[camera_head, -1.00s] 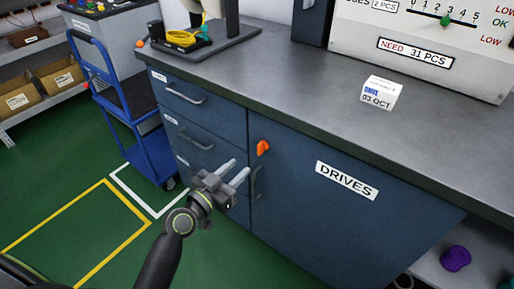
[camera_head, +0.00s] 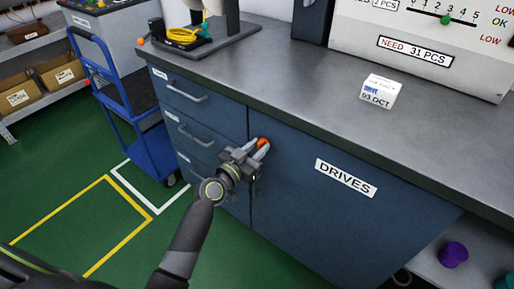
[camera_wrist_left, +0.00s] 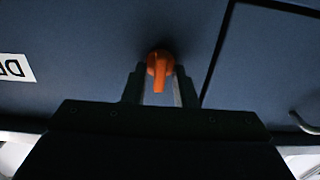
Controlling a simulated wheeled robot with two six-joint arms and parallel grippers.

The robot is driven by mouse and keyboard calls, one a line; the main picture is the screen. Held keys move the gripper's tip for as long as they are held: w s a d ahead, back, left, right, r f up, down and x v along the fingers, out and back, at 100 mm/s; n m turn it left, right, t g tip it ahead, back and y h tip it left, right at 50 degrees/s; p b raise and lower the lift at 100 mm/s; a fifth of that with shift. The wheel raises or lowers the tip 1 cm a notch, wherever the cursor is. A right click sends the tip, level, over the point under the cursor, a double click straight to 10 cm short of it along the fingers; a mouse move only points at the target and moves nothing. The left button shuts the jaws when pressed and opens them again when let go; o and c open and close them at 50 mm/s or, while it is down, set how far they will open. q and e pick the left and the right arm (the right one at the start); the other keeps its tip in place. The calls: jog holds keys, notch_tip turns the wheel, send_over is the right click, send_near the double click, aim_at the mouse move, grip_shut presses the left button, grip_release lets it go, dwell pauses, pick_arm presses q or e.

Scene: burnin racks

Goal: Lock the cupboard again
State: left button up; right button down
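The cupboard (camera_head: 310,215) is a dark blue door labelled "DRIVES" under the grey worktop; it looks closed. Its orange latch knob (camera_head: 263,143) is at the door's upper left, and it also shows in the left wrist view (camera_wrist_left: 159,70). My left gripper (camera_head: 258,150) is at the knob, with its fingers apart on either side of it. In the left wrist view small gaps show between the knob's lever and the fingers (camera_wrist_left: 159,88). The door handle (camera_head: 257,182) is partly hidden behind my gripper. My right gripper is not in view.
Drawers (camera_head: 192,130) with bar handles stand left of the door. A blue trolley (camera_head: 150,150) is farther left. A purple object (camera_head: 453,254) sits on the open shelf at lower right.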

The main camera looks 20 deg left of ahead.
pick_arm(q)
grip_shut()
jog(key=shift+n, duration=0.3)
jog(key=n, duration=0.4)
jog(key=shift+a, duration=0.1)
jog(key=shift+n, duration=1)
jog(key=n+p, duration=0.2)
jog(key=n, duration=0.9)
jog(key=shift+a+f, duration=0.1)
jog(key=shift+f, duration=0.05)
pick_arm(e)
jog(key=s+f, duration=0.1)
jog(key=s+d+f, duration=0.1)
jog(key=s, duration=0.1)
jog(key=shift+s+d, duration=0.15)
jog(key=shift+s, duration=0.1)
pick_arm(q)
jog(key=shift+n, duration=0.3)
